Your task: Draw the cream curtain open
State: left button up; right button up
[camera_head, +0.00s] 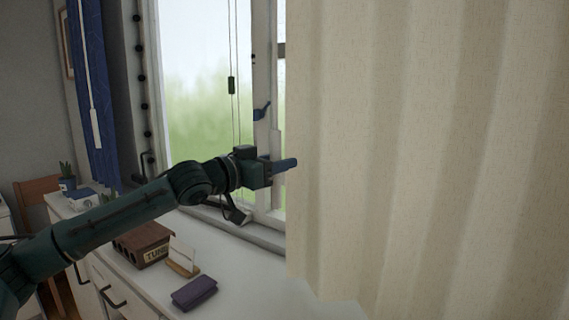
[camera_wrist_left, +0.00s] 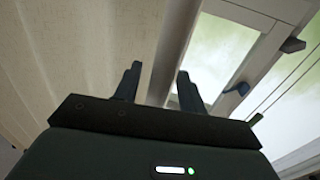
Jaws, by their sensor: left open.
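The cream curtain (camera_head: 420,140) hangs in folds across the right half of the head view, its left edge beside the window. In the left wrist view the cream curtain (camera_wrist_left: 75,50) fills the left side. My left gripper (camera_head: 284,164) reaches in from the left at the curtain's left edge. In the wrist view its two fingers (camera_wrist_left: 159,74) stand apart, with nothing clearly held between them. One finger overlaps the curtain in the picture, the other the pale window frame. I cannot tell whether either touches the cloth. My right gripper is not in view.
The window (camera_head: 195,80) with a blue handle (camera_head: 262,111) and hanging cords is behind my left arm. On the white cabinet top (camera_head: 235,290) are a brown box (camera_head: 140,243), a card in a wooden stand (camera_head: 183,260) and a purple item (camera_head: 194,293). A blue curtain (camera_head: 90,90) hangs far left.

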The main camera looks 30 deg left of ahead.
pick_arm(q)
jog(key=shift+s, duration=0.1)
jog(key=shift+c, duration=0.2)
grip_shut()
